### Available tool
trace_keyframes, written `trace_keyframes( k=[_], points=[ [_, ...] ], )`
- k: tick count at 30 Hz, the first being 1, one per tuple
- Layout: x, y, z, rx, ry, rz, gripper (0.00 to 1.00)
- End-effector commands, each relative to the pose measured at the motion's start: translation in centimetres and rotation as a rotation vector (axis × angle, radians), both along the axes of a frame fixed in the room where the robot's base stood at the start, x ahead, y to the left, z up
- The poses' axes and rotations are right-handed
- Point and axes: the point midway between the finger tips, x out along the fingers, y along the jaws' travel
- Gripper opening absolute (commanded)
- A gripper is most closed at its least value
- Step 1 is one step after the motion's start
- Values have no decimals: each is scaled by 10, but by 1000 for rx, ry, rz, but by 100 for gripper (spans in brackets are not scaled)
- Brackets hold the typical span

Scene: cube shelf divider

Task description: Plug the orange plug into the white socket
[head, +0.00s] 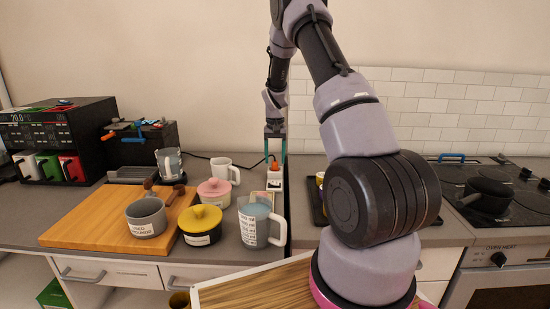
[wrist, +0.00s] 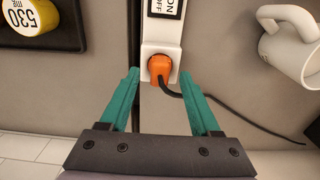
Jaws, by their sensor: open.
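The orange plug (wrist: 159,67) sits at the end of the white socket strip (wrist: 161,46) in the wrist view, with no clear gap between them. Whether its pins are fully in is hidden. Its black cord runs off to the right. My gripper (wrist: 160,75) is open, with one teal finger on each side of the plug and space between. In the head view, my gripper (head: 275,150) points down over the orange plug (head: 273,163) and the white socket strip (head: 274,181) on the counter.
A white mug (head: 224,171) stands left of the socket, also seen in the wrist view (wrist: 290,45). A pink pot (head: 213,192) and a blue-filled mug (head: 258,224) are close by. A dark tray (wrist: 40,45) with a yellow cup lies on the other side.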

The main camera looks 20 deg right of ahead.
Motion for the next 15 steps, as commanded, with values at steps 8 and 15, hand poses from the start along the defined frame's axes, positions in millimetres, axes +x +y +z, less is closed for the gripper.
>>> trace_keyframes(
  k=[8,15],
  points=[
    [1,0,22,0,-2,0,64],
    [1,0,44,-1,-2,1,64]
  ],
)
